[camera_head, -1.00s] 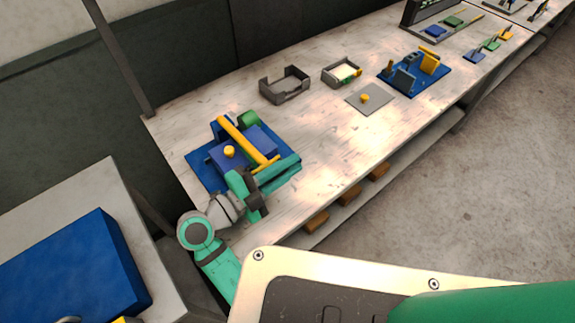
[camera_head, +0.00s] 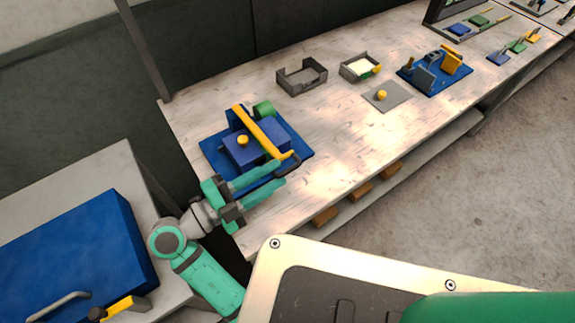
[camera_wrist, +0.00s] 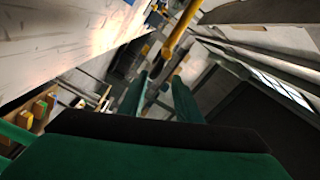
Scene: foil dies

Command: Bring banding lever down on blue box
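The blue box (camera_head: 268,131) sits on a blue base (camera_head: 224,159) at the near left of the bench, with a round yellow knob (camera_head: 243,140) on top. The yellow banding lever (camera_head: 258,130) runs across above the box, from a dark post by a green cylinder toward the bench's front. Whether it touches the box I cannot tell. My gripper (camera_head: 281,172) is at the lever's front end, its two teal fingers apart with nothing seen between them. In the wrist view, a yellow bar (camera_wrist: 181,30) lies beyond the parted fingers (camera_wrist: 160,84).
Two grey trays (camera_head: 302,77) (camera_head: 360,68) stand behind on the bench. A grey plate (camera_head: 396,97) with a yellow knob and a blue fixture (camera_head: 437,78) lie to the right. A large blue case (camera_head: 80,250) is on a side table at left. Mid-bench is clear.

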